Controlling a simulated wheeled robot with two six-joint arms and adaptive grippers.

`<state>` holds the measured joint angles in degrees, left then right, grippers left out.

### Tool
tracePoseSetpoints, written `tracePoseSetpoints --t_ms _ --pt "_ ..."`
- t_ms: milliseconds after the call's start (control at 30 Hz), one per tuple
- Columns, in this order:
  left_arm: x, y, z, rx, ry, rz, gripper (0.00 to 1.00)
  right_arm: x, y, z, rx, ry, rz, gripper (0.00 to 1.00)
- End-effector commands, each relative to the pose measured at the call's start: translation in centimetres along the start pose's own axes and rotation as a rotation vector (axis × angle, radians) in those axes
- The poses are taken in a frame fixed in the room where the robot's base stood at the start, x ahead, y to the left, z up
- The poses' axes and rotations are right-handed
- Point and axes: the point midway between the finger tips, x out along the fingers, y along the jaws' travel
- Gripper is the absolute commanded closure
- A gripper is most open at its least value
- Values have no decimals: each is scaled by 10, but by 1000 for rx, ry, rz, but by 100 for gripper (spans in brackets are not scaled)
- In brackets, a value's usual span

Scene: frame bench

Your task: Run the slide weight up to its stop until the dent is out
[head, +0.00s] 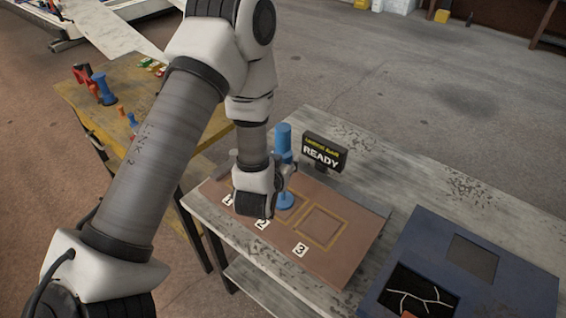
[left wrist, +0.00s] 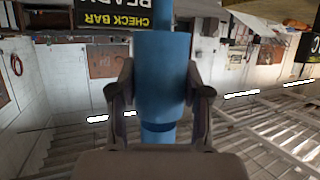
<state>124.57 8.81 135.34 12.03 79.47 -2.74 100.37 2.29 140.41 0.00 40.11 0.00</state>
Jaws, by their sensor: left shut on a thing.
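A blue upright slide tool (head: 284,140) stands on the brown panel (head: 350,255), by the marker 2 (head: 262,224). My left gripper (head: 284,178) is shut on its blue slide weight, partway up the tool. In the left wrist view the thick blue weight (left wrist: 160,75) sits between both fingers, with a narrower blue part below it. The arm and gripper hide part of the tool and panel in the head view. I cannot make out the dent. My right gripper is not in view.
A small black sign (head: 323,152) reading READY stands behind the panel on the grey bench (head: 420,160). A dark blue board (head: 515,270) with openings lies at right. A yellow table (head: 85,95) at left holds clamps and small tools. The bench behind the sign is clear.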

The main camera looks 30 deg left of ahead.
Motion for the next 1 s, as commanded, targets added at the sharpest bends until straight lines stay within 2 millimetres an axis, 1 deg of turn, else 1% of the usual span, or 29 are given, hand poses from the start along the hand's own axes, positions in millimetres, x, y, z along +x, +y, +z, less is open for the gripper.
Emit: tracePoseSetpoints --t_ms 33,367,1000 --pt "1 0 4 0 -1 0 100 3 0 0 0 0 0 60" --pt "3 0 7 1 0 0 100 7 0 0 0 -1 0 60" --pt "18 0 43 1 0 0 100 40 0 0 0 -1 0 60"
